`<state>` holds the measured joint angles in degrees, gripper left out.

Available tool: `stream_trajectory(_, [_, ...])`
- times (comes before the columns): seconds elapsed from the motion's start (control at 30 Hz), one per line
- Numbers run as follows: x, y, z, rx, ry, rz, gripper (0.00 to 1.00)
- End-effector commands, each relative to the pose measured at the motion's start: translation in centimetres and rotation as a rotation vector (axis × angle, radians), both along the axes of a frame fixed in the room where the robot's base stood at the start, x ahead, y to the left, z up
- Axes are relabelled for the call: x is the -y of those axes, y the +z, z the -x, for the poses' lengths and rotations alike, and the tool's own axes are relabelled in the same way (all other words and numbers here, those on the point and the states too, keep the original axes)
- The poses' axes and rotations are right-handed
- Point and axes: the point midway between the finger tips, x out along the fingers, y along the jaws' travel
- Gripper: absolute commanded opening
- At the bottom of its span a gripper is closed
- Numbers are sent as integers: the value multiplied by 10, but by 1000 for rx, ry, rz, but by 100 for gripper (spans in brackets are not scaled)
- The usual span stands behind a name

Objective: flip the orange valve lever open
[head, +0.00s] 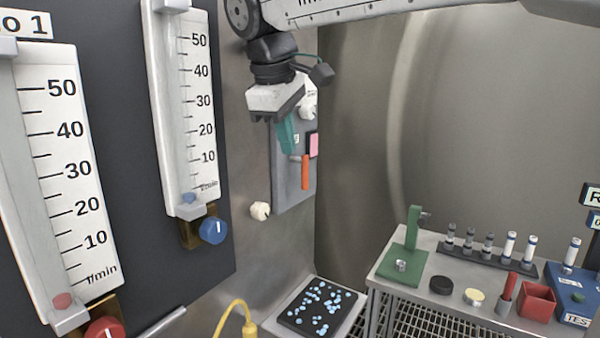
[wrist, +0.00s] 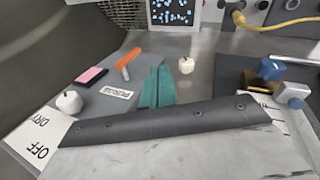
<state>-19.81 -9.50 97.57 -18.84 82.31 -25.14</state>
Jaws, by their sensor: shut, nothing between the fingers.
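The orange valve lever (head: 306,172) is on a grey panel on the wall and hangs down, long and narrow, in the head view. In the wrist view the lever (wrist: 128,60) shows beside a label reading PURGE (wrist: 116,94). My gripper (head: 288,138) has teal fingers pointing down, just above and left of the lever in the head view. In the wrist view my gripper (wrist: 157,88) is shut and empty, to the right of the lever and apart from it there. Whether they touch is hard to tell from the head view.
A pink pad (head: 314,145) sits on the panel beside the lever. White knobs (head: 260,211) stick out nearby. Flow gauges with a blue knob (head: 213,230) fill the left wall. A bench (head: 378,271) with a green stand (head: 408,258) is at lower right.

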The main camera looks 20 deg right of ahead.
Motion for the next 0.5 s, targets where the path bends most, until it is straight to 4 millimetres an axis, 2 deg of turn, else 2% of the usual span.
stream_trajectory(0.17, [-6,7,-9,4,26,16,0])
stream_trajectory(0.5, [-3,1,-9,2,22,15,0])
